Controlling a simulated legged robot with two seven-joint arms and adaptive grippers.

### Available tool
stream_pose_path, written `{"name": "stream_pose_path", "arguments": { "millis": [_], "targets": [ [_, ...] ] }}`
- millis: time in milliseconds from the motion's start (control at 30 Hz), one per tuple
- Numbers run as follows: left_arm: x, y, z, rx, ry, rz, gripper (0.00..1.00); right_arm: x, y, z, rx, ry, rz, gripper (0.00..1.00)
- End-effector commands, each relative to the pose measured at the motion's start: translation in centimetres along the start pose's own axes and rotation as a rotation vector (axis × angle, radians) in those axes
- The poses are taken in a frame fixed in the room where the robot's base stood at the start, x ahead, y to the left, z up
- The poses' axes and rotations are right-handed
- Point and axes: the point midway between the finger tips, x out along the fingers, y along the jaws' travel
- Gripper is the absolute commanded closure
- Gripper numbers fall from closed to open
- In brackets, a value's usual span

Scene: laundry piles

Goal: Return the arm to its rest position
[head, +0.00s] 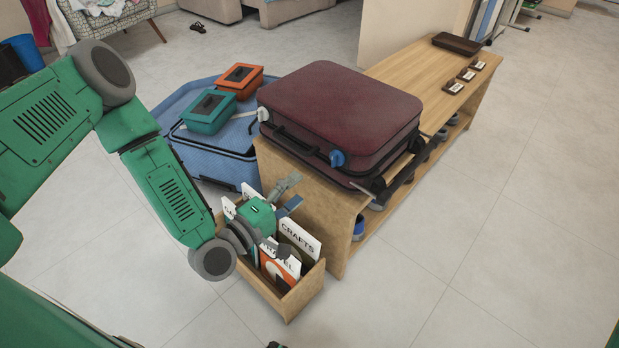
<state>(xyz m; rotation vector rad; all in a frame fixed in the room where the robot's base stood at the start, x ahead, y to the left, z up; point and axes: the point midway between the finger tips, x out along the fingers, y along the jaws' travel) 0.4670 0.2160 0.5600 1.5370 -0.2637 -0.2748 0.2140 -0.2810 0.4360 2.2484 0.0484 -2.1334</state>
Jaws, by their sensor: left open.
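My left arm comes in from the left, green with grey joints. Its gripper (294,192) is open, its grey fingers spread and empty. In the picture it lies over a wooden box (290,305) of upright magazines or books, one marked "CRAFTS" (299,240), and in front of the bench's near end. I cannot tell whether it touches them. The wrist hides part of the box. My right gripper is not in view.
A maroon suitcase (340,105) lies on a wooden bench (412,72). Left of it, a blue container (213,158) carries a teal case (209,112) and an orange case (240,80). A patterned chair (66,32) holds clothes at the back. The floor at the right is clear.

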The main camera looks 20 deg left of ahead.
Motion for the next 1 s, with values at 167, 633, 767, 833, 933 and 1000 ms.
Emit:
{"name": "stream_pose_path", "arguments": {
  "millis": [167, 633, 767, 833, 933, 1000],
  "targets": [
    [-1.0, 0.0, 0.0, 0.000, -0.001, 0.000, 0.47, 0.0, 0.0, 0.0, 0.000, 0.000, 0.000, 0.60],
    [-1.0, 0.0, 0.1, 0.001, -0.001, -0.001, 0.47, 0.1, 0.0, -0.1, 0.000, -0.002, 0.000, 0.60],
    [-1.3, -1.3, 1.6, 0.052, -0.046, -0.078, 0.47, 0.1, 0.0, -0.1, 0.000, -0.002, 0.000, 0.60],
    [-2.1, -3.3, 3.7, 0.138, -0.116, -0.196, 0.47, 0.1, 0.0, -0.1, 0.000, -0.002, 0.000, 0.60],
    [-5.5, -7.5, 6.8, 0.345, -0.285, -0.448, 0.47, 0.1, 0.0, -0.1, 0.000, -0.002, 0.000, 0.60],
    [-9.2, -10.2, 7.9, 0.512, -0.424, -0.636, 0.47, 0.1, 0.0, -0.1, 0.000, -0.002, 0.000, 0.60]
  ]
}}
